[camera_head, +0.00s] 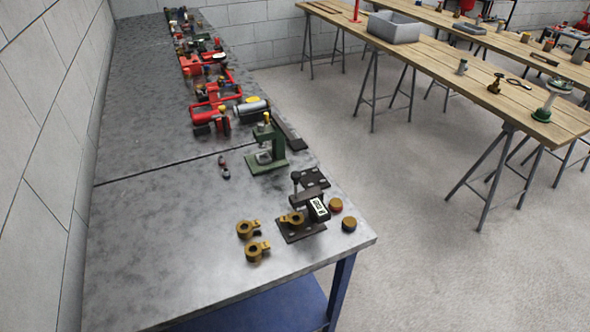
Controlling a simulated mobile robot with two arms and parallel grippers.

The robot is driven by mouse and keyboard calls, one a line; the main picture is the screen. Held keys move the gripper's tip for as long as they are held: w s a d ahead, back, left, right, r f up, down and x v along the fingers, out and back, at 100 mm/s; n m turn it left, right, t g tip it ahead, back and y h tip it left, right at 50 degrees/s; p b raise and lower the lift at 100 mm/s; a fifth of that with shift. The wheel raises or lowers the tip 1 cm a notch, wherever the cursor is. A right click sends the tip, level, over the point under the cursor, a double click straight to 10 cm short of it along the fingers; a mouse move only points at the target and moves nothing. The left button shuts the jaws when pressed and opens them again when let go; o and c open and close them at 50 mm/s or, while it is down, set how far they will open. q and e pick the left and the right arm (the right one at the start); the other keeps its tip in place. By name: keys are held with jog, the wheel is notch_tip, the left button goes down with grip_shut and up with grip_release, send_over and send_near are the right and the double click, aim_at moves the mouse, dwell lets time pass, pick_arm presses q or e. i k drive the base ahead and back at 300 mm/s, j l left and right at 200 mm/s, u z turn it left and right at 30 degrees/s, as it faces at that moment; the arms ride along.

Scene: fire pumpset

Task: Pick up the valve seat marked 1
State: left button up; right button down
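Two loose brass rings with side tabs lie near the front of the metal bench: an upper ring (245,229) and a lower ring (256,251). A third brass ring (291,218) sits on a dark fixture (300,235) to their right. Two short brass round pieces lie at the bench's right edge, an upper one (336,204) and a lower one (349,224). No number 1 is readable on any of these, so I cannot tell which is the valve seat marked 1. Neither of my grippers is in view.
A green press-like fixture (267,152) stands behind on the metal bench (150,260), with red pump parts (212,112) further back. The bench's front left is clear. Wooden trestle tables (440,60) stand right, across open floor (400,220). A block wall (40,150) borders the left.

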aim_at(295, 220)
jog(key=k+l, duration=0.15)
jog(key=l, duration=0.25)
jog(key=k+l+u, duration=0.1)
jog(key=l, duration=0.3)
jog(key=k+l, duration=0.2)
jog(key=l, duration=0.15)
